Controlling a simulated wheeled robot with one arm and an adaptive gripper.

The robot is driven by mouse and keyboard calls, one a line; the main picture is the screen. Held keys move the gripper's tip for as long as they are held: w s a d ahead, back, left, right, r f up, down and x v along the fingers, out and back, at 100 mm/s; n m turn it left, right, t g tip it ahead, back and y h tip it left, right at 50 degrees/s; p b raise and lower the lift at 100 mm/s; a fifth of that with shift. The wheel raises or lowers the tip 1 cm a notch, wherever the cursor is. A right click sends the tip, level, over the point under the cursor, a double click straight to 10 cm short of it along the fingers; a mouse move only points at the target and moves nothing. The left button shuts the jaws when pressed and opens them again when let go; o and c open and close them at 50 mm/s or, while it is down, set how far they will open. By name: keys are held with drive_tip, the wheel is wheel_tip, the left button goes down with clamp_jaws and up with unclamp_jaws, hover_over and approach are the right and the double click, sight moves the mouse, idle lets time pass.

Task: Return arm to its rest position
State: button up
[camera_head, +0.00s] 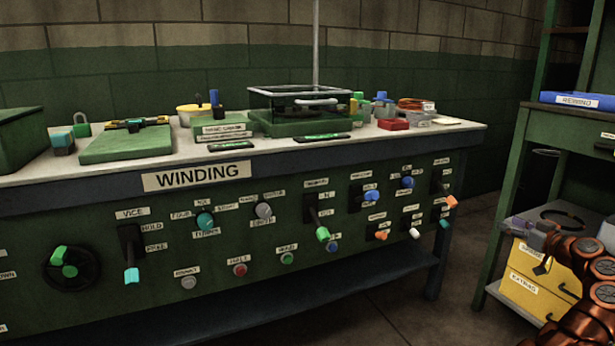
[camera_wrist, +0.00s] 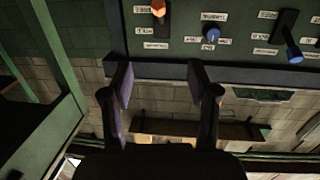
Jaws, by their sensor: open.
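My gripper (camera_wrist: 160,88) shows in the wrist view with its two dark fingers spread apart and nothing between them. In the head view the copper arm is at the lower right, and my gripper (camera_head: 522,227) is at its end, in front of the shelf unit and right of the bench. The wrist view appears upside down. It shows the green control panel (camera_wrist: 245,18) with an orange-tipped switch (camera_wrist: 158,8) and a blue knob (camera_wrist: 212,34) beyond the fingers. I see no contact between the gripper and the panel.
The WINDING bench (camera_head: 465,127) carries a glass-topped case (camera_head: 300,101), a green board (camera_head: 125,144) and small parts. Several knobs and levers stick out of its front. At right stands a green shelf unit (camera_head: 513,190) with a blue REWIND tray (camera_head: 578,100) and yellow boxes (camera_head: 535,292). Floor shows between them.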

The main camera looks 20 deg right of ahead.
drive_tip(key=w+a+r+m+g+y+p, duration=0.1)
drive_tip(key=w+a+r+m+y+p, duration=0.4)
drive_tip(key=w+a+r+p, duration=1.05)
drive_tip(key=w+a+r+n+g+y+p, duration=0.15)
drive_tip(key=a+r, duration=0.35)
drive_tip(key=a, duration=0.7)
drive_tip(key=a+r+n+g+y+p, duration=0.1)
drive_tip(key=a+r+g+y+p, duration=0.3)
drive_tip(key=a, duration=0.9)
drive_tip(key=w+a+r+n+g+p, duration=0.1)
drive_tip(key=a+r+g, duration=0.1)
drive_tip(key=a+r, duration=0.75)
drive_tip(key=s+a+r+n+g+h+p, duration=0.15)
drive_tip(key=s+a+g+p, duration=0.7)
drive_tip(key=s+a, duration=1.35)
drive_tip(key=s+d+h+p, duration=0.1)
drive_tip(key=s+h+p, duration=0.1)
drive_tip(key=s, duration=0.7)
drive_tip(key=s+d+g+h+p, duration=0.1)
drive_tip(key=s+d+h+p, duration=0.1)
drive_tip(key=s+p, duration=0.3)
drive_tip(key=s+d+h+p, duration=0.2)
drive_tip(key=s+h+p, duration=0.2)
drive_tip(key=s, duration=0.9)
drive_tip(key=shift+f+g, duration=0.2)
drive_tip(key=shift+g, duration=0.2)
